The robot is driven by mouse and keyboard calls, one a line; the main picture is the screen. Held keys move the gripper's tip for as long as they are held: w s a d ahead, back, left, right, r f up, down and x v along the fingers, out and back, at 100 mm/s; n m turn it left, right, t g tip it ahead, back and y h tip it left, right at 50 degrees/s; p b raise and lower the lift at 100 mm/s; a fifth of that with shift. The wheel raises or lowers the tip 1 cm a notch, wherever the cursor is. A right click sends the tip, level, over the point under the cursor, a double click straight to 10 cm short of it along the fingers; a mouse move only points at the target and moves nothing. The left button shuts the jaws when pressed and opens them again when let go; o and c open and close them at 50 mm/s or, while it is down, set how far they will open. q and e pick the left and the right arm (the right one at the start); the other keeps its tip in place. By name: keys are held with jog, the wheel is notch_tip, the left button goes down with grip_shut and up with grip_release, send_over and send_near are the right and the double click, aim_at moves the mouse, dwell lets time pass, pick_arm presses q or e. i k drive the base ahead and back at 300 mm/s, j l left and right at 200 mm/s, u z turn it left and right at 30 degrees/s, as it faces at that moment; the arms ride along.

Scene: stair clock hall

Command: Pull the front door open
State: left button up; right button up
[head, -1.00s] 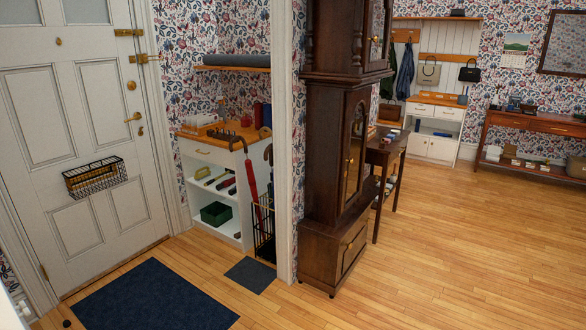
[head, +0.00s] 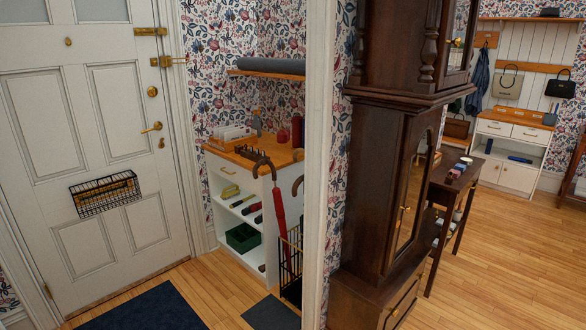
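The white panelled front door (head: 98,140) stands at the left of the head view and looks shut in its frame. A brass lever handle (head: 151,128) is on its right side, with a round brass knob (head: 152,92) above it and a small keyhole plate (head: 161,143) below. Brass bolt or chain fittings (head: 150,31) sit near the door's upper right edge. A wire letter basket (head: 105,193) hangs on the door at mid height. Neither of my grippers shows in the head view.
A dark blue doormat (head: 147,309) lies before the door. Right of the door are a white shelf unit (head: 228,195), an umbrella stand (head: 290,265), a white door post (head: 317,160) and a tall dark clock (head: 385,190). Wooden floor (head: 490,270) is open at the right.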

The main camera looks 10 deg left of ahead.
aim_at(76, 112)
jog(key=i+j+u, duration=0.15)
jog(key=i+u, duration=0.55)
jog(key=u, duration=0.15)
jog(key=i+u, duration=0.4)
jog(key=i+j+z, duration=0.35)
jog(key=i, duration=0.2)
jog(key=i+j+z, duration=0.3)
jog(key=i+j, duration=0.15)
jog(key=i, duration=0.05)
